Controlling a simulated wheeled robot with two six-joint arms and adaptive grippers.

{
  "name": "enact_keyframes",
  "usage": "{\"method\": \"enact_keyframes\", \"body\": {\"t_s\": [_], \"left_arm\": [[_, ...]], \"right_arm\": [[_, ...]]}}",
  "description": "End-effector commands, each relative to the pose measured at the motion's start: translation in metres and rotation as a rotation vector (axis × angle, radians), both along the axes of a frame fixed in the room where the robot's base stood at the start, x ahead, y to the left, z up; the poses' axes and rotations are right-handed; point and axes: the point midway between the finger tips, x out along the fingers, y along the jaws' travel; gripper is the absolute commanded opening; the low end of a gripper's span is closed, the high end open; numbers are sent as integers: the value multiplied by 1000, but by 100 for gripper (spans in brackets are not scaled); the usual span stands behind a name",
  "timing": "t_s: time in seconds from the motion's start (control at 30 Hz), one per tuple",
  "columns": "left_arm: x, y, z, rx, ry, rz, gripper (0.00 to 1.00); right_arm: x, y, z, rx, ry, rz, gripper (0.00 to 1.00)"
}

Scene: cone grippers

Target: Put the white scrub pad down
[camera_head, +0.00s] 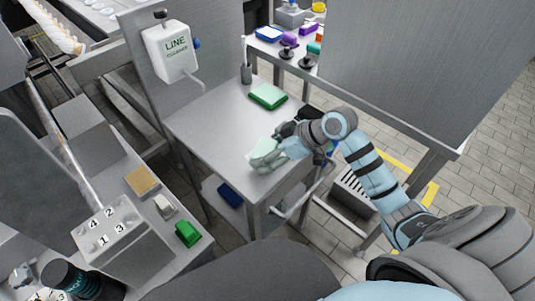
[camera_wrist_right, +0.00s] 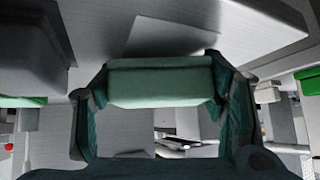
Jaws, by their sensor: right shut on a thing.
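The white scrub pad (camera_head: 259,147) looks pale, slightly greenish, and is partly hidden by the fingers in the head view. My right gripper (camera_head: 268,157) is shut on it, over the near part of the grey metal table (camera_head: 215,118). In the right wrist view the pad (camera_wrist_right: 160,82) spans the space between the two fingertips, gripped at both ends. I cannot tell whether the pad touches the table top. My left gripper is not in view.
A white line cleaner dispenser (camera_head: 170,52) hangs on the panel behind. A blue item (camera_head: 230,195) sits below the table top. The table's left part is clear.

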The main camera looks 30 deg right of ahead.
Motion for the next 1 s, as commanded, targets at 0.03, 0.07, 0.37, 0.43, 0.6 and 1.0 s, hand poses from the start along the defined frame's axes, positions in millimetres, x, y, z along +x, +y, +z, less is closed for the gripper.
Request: {"method": "enact_keyframes", "body": {"t_s": [0.03,0.07,0.37,0.43,0.6,1.0], "left_arm": [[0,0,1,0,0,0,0],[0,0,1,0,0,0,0],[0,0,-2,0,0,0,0],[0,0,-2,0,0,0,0],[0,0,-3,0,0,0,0],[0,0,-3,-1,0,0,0]], "right_arm": [[0,0,1,0,0,0,21],[0,0,1,0,0,0,21],[0,0,-8,0,2,0,22],[-1,0,-11,0,5,0,22],[-3,-1,-16,-3,14,-1,69],[-3,-2,-15,-5,13,-3,86]]}}
